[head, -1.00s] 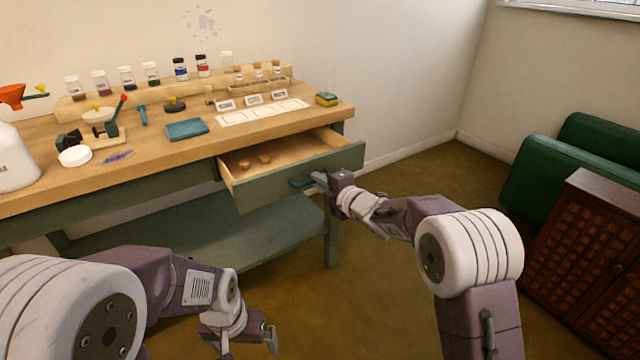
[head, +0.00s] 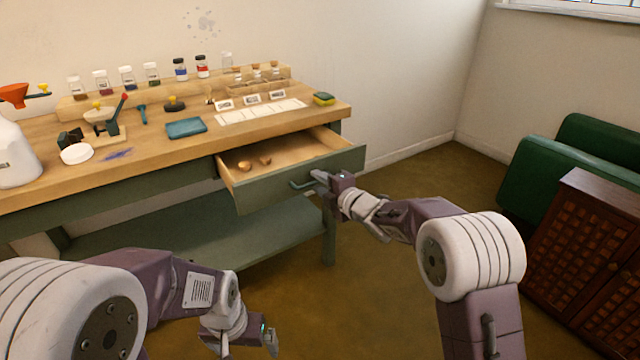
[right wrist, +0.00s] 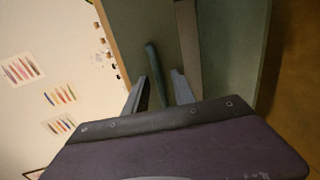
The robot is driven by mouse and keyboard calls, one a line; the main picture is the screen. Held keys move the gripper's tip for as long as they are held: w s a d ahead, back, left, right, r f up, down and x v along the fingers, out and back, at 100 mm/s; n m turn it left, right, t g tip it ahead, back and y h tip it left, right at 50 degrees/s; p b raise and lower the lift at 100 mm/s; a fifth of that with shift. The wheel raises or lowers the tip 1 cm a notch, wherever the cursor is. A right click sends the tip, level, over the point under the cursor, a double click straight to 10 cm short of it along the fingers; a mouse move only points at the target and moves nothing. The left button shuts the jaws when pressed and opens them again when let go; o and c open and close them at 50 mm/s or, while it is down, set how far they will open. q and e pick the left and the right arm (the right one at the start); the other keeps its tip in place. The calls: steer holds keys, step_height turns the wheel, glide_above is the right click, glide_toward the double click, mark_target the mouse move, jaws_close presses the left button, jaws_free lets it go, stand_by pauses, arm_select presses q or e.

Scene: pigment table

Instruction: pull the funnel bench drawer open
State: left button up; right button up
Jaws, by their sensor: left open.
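The funnel bench (head: 130,172) has its drawer pulled well out, with the inside showing. The green drawer front (head: 330,168) carries a dark green handle (head: 302,185). Two small tan pieces (head: 254,163) lie in the drawer. My right gripper (head: 315,178) is at the right part of the handle. In the right wrist view the handle (right wrist: 154,60) runs between its two fingers (right wrist: 158,86), with a gap at each side; the fingers look open around it. My left gripper (head: 268,338) is open and empty, low in front of the bench.
A brown cabinet (head: 585,250) and green cushions (head: 555,170) stand at right. The floor between is clear.

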steer(key=p+v, duration=0.1)
steer(key=v, duration=0.8)
steer(key=shift+p, duration=0.35)
